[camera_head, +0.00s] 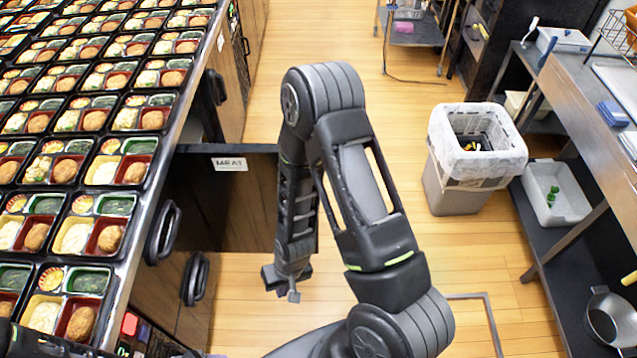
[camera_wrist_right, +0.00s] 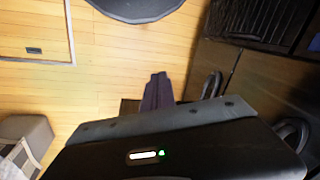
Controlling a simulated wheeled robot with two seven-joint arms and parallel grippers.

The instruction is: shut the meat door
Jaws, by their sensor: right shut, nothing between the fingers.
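The meat door (camera_head: 240,205) is a dark wood panel with a white MEAT label (camera_head: 229,164). In the head view it stands open, sticking out from the counter front into the aisle. My right forearm covers part of its outer edge. My right gripper (camera_head: 287,283) is shut and empty, low over the floor just beyond the door's lower outer corner. I cannot tell whether it touches the door. Its closed dark fingers also show in the right wrist view (camera_wrist_right: 157,92). My left gripper is not clearly seen.
The counter on the left carries many filled bento trays (camera_head: 72,237). Dark handles (camera_head: 163,232) stick out from its front. A lined bin (camera_head: 474,150) and a steel table with a lower shelf (camera_head: 565,235) stand on the right. Wooden floor is clear between.

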